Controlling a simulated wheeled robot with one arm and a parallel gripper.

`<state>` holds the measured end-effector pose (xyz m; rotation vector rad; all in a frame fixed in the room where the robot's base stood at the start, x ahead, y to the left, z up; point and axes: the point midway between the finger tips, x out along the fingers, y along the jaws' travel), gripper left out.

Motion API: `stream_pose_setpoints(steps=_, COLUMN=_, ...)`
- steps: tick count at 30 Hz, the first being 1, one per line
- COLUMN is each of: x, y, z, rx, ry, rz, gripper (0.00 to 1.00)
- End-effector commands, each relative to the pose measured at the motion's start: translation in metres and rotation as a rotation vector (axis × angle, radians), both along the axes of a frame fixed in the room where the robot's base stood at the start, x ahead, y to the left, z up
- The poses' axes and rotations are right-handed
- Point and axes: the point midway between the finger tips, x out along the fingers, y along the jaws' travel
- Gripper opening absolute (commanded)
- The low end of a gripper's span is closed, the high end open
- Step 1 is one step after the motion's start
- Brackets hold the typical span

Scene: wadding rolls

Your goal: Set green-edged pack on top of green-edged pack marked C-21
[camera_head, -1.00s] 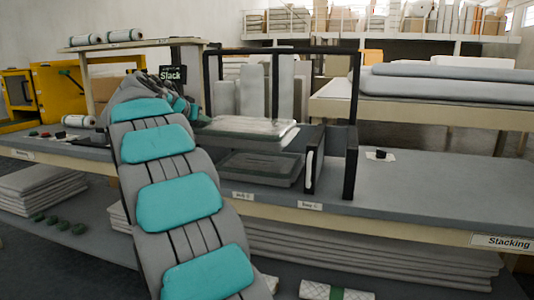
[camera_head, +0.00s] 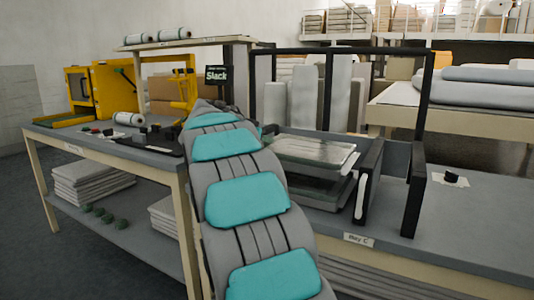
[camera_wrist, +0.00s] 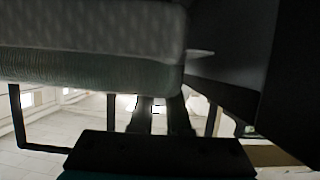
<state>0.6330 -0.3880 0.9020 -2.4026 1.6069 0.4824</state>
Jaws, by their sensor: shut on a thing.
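In the wrist view a pale quilted pack with a green edge band (camera_wrist: 90,68) fills the upper left, very close. The dark block of my gripper (camera_wrist: 155,152) lies below it. My gripper is shut on this pack, though the contact is not clear. In the head view my grey and teal arm hides most of the gripper. On the table just right of the arm, a clear-topped pack with a greenish edge (camera_head: 312,151) sits above a darker green-edged one (camera_head: 325,190). I cannot read C-21 on either.
A black frame (camera_head: 415,190) stands right of the packs, with a dark upright divider (camera_head: 368,182). A label reads Bay C (camera_head: 358,239). A Slack sign (camera_head: 217,73) stands behind. Free tabletop (camera_head: 480,225) lies to the right. A yellow machine (camera_head: 105,82) is at the back left.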

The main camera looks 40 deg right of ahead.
Motion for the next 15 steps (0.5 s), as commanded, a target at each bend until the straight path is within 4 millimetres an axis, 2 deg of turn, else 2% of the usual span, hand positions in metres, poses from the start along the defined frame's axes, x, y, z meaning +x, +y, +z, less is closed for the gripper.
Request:
stream_pose_setpoints(steps=7, x=-0.001, y=0.000, z=-0.031, rx=-0.001, ry=0.005, rz=0.000, gripper=0.00)
stream_pose_setpoints(steps=15, x=0.000, y=0.000, z=-0.037, rx=0.000, ry=0.000, rz=0.000, gripper=0.00)
